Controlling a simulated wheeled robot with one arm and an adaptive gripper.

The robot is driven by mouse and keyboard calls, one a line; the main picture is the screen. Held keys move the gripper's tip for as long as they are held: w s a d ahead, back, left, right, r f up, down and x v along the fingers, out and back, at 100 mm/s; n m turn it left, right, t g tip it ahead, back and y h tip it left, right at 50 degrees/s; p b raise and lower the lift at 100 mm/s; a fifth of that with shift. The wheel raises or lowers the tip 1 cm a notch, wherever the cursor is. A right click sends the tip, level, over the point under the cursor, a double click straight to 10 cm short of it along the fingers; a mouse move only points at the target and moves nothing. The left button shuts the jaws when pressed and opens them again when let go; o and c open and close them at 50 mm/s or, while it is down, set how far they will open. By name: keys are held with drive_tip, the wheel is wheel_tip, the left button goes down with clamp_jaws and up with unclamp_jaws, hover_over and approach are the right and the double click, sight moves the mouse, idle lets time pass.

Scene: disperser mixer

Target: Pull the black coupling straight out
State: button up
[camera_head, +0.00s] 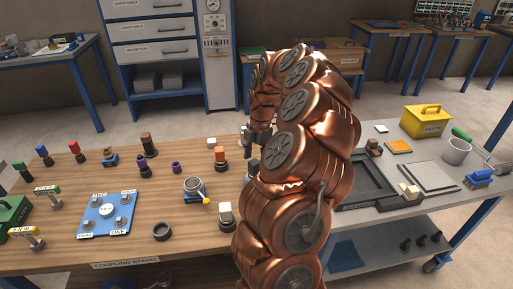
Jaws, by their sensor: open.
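My gripper (257,137) hangs above the back right of the wooden coupling stand (120,251), left of my copper arm. It is open; its fingertips are small and partly lost against the arm. A dark, block-like piece (252,167) stands just below it, partly hidden by my arm. A black-based piece with an orange top (219,156) stands to its left. A black ring (162,231) lies near the front edge. I cannot tell for sure which dark piece is the black coupling, or whether my gripper touches one.
A metal cup-shaped fitting (194,187) with a yellow knob and a white-topped black piece (225,213) stand mid-table. A blue plate (108,214) and several coloured-top pieces are left. A grey cart (405,215) with a tray and yellow box (426,121) is right.

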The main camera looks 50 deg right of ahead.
drive_tip(key=shift+a+f, duration=0.1)
drive_tip(key=shift+f, duration=0.8)
clamp_jaws()
drive_tip(key=c, duration=0.6)
unclamp_jaws()
clamp_jaws()
drive_tip(key=shift+w+r, duration=0.1)
drive_tip(key=shift+r, duration=0.1)
drive_tip(key=shift+r+p, duration=0.8)
drive_tip(key=shift+r, duration=2.05)
drive_tip(key=shift+r, duration=0.1)
